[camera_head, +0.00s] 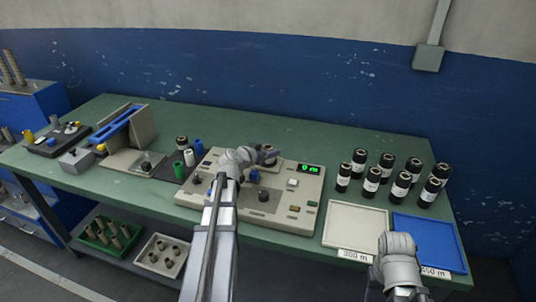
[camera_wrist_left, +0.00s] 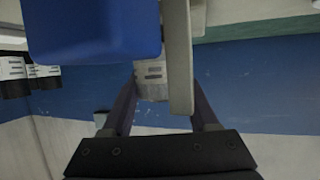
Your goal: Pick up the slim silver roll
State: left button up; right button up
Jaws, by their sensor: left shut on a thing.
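My left gripper (camera_head: 268,155) is above the beige control console and small in the head view. In the left wrist view its two dark fingers (camera_wrist_left: 163,112) are on either side of a pale silvery roll with dark label lines (camera_wrist_left: 152,78), which I take for the slim silver roll. The gripper is shut on it. A beige upright bar (camera_wrist_left: 180,60) crosses in front of part of the roll. A blue block (camera_wrist_left: 90,30) fills the top left of that view. My right arm shows at the lower right of the head view, its fingers out of sight.
The console (camera_head: 250,200) has knobs and a green display (camera_head: 310,169). Several black labelled rolls (camera_head: 401,185) stand at the right, behind a cream tray (camera_head: 352,226) and a blue tray (camera_head: 428,243).

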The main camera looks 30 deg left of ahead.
pick_arm(q)
grip_shut()
